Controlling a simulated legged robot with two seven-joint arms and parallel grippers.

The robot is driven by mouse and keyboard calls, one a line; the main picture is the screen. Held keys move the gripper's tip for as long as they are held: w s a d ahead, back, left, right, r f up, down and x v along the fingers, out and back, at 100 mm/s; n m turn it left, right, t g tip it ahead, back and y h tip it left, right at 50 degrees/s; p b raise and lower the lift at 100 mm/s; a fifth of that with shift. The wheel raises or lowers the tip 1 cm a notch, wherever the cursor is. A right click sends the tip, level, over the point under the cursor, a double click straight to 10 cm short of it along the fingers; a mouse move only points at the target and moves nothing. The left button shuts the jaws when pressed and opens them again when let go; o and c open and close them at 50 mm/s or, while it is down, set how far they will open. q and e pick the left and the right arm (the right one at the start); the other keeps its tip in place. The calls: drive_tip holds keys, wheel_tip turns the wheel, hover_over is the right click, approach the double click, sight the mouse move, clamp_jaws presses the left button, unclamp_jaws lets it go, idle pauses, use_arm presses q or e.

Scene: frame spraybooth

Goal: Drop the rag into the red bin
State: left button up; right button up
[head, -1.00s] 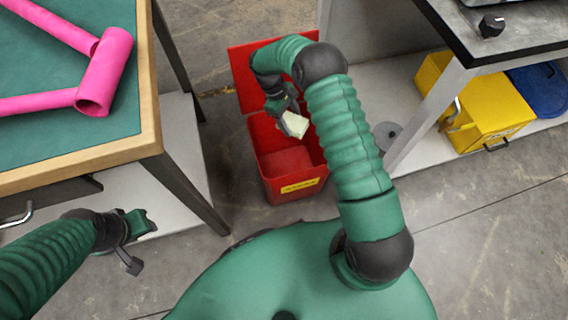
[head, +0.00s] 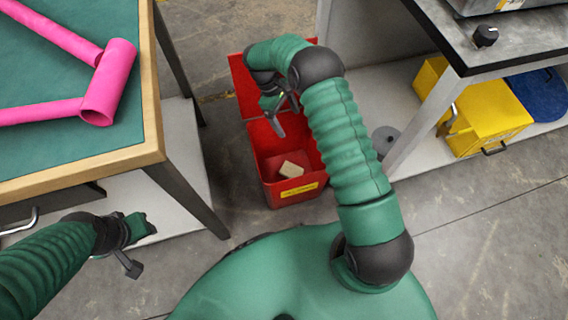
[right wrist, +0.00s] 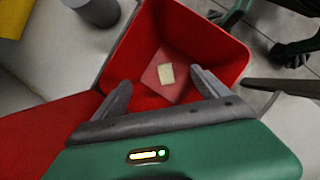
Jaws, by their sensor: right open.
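The rag (head: 291,169) is a small pale cream piece lying on the floor of the open red bin (head: 296,193). In the right wrist view the rag (right wrist: 166,74) lies inside the red bin (right wrist: 212,40), apart from my fingers. My right gripper (head: 277,116) is open and empty above the bin, and its two spread fingers (right wrist: 160,88) show in the right wrist view. My left gripper (head: 140,225) is low at the left, away from the bin; its jaws are too unclear to read.
A green-topped table (head: 60,140) with a pink tube frame (head: 108,80) stands at the left. A dark-topped bench (head: 520,50) is at the right, with a yellow bin (head: 485,115) and a blue lid (head: 540,92) on its lower shelf.

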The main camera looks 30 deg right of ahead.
drive_tip(key=p+v, duration=0.3)
drive_tip(key=v, duration=0.9)
drive_tip(key=shift+r+p, duration=0.3)
drive_tip(key=shift+p, duration=0.05)
drive_tip(key=shift+w, duration=0.1)
